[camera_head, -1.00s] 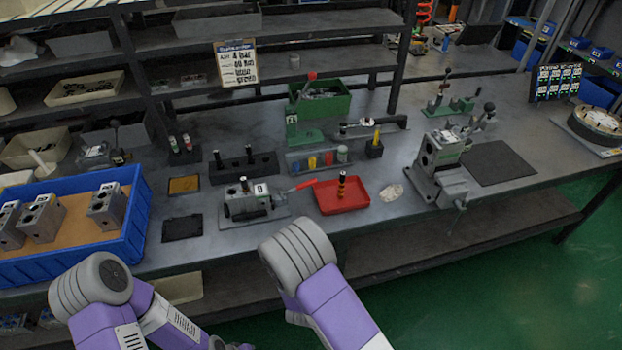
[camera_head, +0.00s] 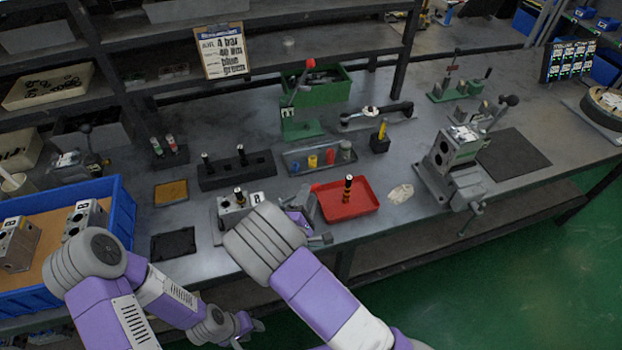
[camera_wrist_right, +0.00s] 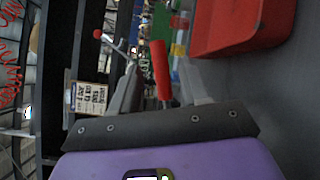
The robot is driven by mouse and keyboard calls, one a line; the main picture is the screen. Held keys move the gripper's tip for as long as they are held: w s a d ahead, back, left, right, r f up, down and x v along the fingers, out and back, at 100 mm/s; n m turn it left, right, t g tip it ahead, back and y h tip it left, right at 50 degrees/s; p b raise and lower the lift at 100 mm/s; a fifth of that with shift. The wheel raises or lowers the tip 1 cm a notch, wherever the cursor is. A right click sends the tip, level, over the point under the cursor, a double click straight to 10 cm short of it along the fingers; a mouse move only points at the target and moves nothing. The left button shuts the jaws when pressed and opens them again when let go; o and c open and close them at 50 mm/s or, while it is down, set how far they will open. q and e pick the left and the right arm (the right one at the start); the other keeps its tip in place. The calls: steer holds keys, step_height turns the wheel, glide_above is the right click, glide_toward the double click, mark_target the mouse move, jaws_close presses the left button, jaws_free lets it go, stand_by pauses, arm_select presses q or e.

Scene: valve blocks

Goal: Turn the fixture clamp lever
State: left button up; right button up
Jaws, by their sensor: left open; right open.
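The clamp fixture (camera_head: 235,205) stands on the bench left of the red tray, a grey block on a plate, partly hidden by my right arm. In the right wrist view the red lever handle (camera_wrist_right: 160,72) shows between the two fingers of my right gripper (camera_wrist_right: 157,82), with gaps on both sides. My right gripper is open; in the head view it is mostly hidden behind my forearm, beside the fixture. My left gripper (camera_head: 248,327) is open and empty, low in front of the bench edge.
The red tray (camera_head: 352,212) with a dark plug lies just right of my right gripper. A black rack (camera_head: 237,172) stands behind the fixture, and a green press (camera_head: 300,128) further back. A blue crate (camera_head: 121,215) with metal blocks is at left. A dark mat (camera_head: 173,245) lies left of the fixture.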

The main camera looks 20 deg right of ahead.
steer(key=shift+b+x, duration=0.4)
steer(key=shift+x, duration=2.4)
jaws_close()
